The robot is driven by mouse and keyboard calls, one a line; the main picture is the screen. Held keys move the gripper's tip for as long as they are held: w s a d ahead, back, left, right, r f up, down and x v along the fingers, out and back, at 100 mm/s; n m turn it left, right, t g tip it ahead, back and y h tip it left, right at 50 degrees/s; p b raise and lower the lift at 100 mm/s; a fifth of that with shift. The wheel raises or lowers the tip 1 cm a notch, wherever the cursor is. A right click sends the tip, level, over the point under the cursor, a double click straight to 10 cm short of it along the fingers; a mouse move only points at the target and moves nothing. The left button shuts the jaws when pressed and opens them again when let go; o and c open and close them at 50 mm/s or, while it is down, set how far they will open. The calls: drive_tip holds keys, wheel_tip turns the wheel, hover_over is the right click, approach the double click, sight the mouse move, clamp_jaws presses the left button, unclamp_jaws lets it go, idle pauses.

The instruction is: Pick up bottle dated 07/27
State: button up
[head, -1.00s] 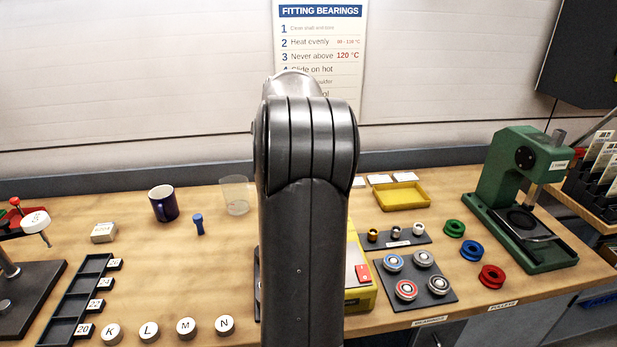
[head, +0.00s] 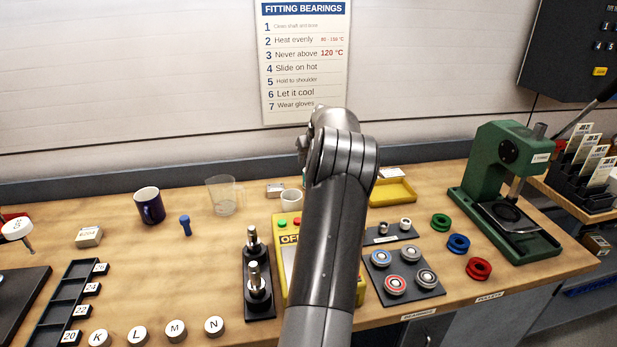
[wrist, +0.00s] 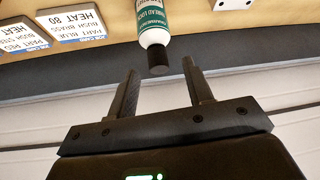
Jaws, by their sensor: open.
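A bottle (wrist: 152,22) with a white body, a green label reading thread lock and a black cap shows in the wrist view. It appears upside down, its cap toward my gripper. No date is legible on its visible side. My gripper (wrist: 161,70) is open and empty, its two fingers on either side of the line of the cap. The cap is at about the fingertips; I cannot tell whether it is between them. In the head view my arm hides my gripper, and I cannot make out the bottle there.
Cards (wrist: 72,24) lie beside the bottle in the wrist view, and a white block (wrist: 236,4) is on its other side. In the head view, a yellow tray (head: 398,197) and a green press (head: 495,160) stand right of my arm. A beaker (head: 222,197) stands left.

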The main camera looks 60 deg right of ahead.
drive_tip(key=x, duration=0.5)
drive_tip(key=shift+s, duration=0.1)
drive_tip(key=shift+c, duration=0.2)
clamp_jaws()
